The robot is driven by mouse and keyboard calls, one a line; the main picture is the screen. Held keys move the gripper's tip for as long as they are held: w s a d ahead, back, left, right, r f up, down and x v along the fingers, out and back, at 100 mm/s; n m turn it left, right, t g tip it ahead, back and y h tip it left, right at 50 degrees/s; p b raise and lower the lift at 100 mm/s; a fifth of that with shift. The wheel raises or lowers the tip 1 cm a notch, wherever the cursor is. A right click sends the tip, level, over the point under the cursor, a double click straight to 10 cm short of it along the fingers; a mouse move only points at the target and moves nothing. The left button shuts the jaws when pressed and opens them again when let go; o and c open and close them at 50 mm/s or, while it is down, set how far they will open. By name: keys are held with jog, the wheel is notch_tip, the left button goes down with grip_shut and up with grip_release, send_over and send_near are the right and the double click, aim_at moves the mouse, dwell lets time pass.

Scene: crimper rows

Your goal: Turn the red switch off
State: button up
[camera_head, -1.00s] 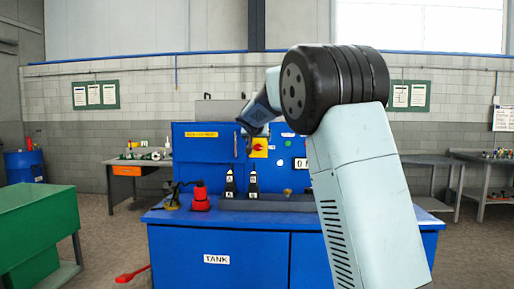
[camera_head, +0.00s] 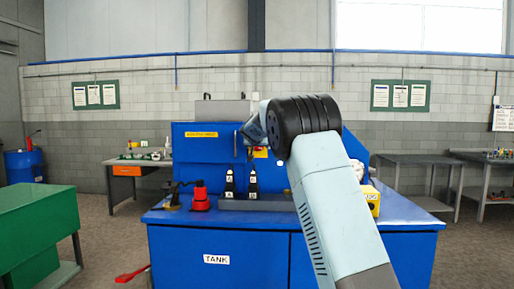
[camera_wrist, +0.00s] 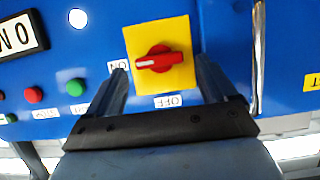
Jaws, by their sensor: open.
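The red switch (camera_wrist: 158,60) sits on a yellow plate (camera_wrist: 178,82) on the blue panel. Its white-marked end points left in the wrist view, toward the ON label (camera_wrist: 118,66). The OFF label (camera_wrist: 168,101) is below the plate. My gripper (camera_wrist: 161,72) is open, with one finger on each side of the plate. I cannot tell whether the fingers touch the panel; nothing is held. In the head view only a bit of the yellow plate (camera_head: 261,153) shows, as my arm hides the switch.
A red button (camera_wrist: 33,95) and a green button (camera_wrist: 75,88) are left of the plate in the wrist view. A metal bar (camera_wrist: 258,55) runs along the panel on the right.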

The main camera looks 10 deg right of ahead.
jog(key=shift+x, duration=0.8)
jog(key=shift+c, duration=0.5)
jog(key=c, duration=1)
jog(key=shift+o, duration=0.2)
jog(key=shift+a, duration=0.1)
jog(key=shift+w+a+f+n+t+h, duration=0.1)
jog(key=shift+a+f+n+t+h, duration=0.15)
jog(key=shift+n+h, duration=1.5)
jog(key=shift+w+a+f+n+t+h, duration=0.15)
jog(key=shift+a+f+n+h, duration=0.45)
jog(key=shift+n, duration=2.1)
jog(key=shift+d+f+n+t+h, duration=0.1)
jog(key=shift+n+t+h, duration=0.1)
jog(key=shift+n+h, duration=1.65)
jog(key=shift+a+n+y, duration=0.1)
jog(key=shift+n+y, duration=0.4)
